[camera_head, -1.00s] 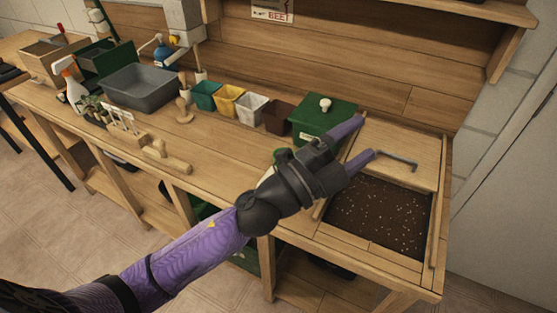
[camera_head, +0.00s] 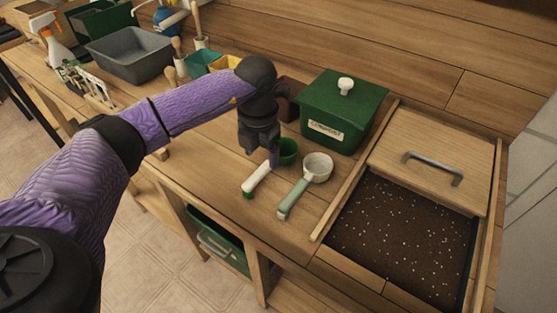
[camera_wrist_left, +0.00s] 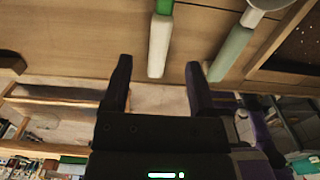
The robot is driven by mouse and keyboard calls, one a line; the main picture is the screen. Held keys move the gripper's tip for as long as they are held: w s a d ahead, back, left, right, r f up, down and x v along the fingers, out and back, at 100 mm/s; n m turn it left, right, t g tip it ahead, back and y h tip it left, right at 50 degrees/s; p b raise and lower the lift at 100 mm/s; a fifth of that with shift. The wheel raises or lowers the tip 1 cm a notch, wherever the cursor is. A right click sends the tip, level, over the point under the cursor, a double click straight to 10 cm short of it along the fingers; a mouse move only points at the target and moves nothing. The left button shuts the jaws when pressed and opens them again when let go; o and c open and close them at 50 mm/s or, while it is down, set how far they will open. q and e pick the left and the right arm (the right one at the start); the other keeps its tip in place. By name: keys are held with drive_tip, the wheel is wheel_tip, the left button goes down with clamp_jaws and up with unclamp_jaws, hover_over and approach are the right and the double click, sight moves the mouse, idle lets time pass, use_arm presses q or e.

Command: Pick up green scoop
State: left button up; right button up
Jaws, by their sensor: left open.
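A scoop with a green cup (camera_head: 288,151) and a white handle (camera_head: 257,178) lies on the bench left of the seedbed. Beside it on the right lies a scoop with a white cup (camera_head: 318,165) and a pale green handle (camera_head: 293,197). My left gripper (camera_head: 266,157) points down over the green-cupped scoop, partly hiding it. In the left wrist view the open fingers (camera_wrist_left: 157,85) are empty. The white handle (camera_wrist_left: 158,46) lies beyond the fingertips, between their lines, and the pale green handle (camera_wrist_left: 233,48) is right of it. My right gripper is not in view.
A green lidded compost box (camera_head: 343,112) stands behind the scoops. A soil bed (camera_head: 400,235) with a wooden lid (camera_head: 432,160) is to the right. Small pots, including a yellow one (camera_head: 226,65), and a grey tub (camera_head: 135,58) are at the left. The bench front is clear.

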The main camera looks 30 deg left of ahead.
sight(263, 168)
use_arm(q)
wheel_tip(263, 168, down, 6)
drive_tip(key=shift+w+r+b, duration=0.1)
drive_tip(key=shift+w+b, duration=0.05)
drive_tip(key=shift+b, duration=0.7)
drive_tip(key=shift+r, duration=0.1)
drive_tip(key=shift+c, duration=0.2)
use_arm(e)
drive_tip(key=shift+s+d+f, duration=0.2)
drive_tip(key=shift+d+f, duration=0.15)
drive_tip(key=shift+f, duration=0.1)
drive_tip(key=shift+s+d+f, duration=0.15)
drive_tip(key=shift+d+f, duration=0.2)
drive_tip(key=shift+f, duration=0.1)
use_arm(q)
clamp_jaws()
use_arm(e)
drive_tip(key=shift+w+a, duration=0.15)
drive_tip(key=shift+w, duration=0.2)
